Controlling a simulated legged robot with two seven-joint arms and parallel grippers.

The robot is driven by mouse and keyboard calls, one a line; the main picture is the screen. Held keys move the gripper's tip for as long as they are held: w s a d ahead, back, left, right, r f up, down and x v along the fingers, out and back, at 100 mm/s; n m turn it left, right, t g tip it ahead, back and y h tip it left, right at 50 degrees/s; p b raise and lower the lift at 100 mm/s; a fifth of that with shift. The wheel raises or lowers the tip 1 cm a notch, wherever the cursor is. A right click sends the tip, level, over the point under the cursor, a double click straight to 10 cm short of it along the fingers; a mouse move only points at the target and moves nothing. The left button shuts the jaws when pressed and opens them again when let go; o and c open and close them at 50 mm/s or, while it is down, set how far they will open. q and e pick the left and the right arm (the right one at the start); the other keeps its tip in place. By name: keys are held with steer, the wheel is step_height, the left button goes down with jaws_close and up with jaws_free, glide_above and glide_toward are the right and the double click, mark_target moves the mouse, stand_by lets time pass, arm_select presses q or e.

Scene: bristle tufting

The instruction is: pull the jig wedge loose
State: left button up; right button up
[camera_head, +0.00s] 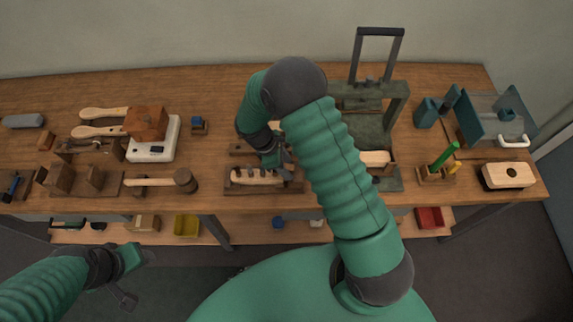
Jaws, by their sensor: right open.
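A dark wooden jig (236,187) stands near the front edge of the bench, left of my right arm. A pale brush block (257,178) with several holes lies in it. The wedge cannot be told apart from the dark parts at the jig's right end. My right gripper (284,160) is open, above and behind that end. Its fingers overlap the jig in the picture, so I cannot tell whether they touch it. My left gripper (138,276) is open and empty, low in front of the bench at the left.
A wooden mallet (160,182) lies left of the jig. A dark press (398,92) stands behind my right arm. A green-handled tool (444,155) stands in a wooden holder at the right. Several bins, including a yellow one (187,226), sit on the lower shelf.

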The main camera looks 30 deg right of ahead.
steer(key=shift+f, duration=0.15)
jaws_close()
stand_by(1.4)
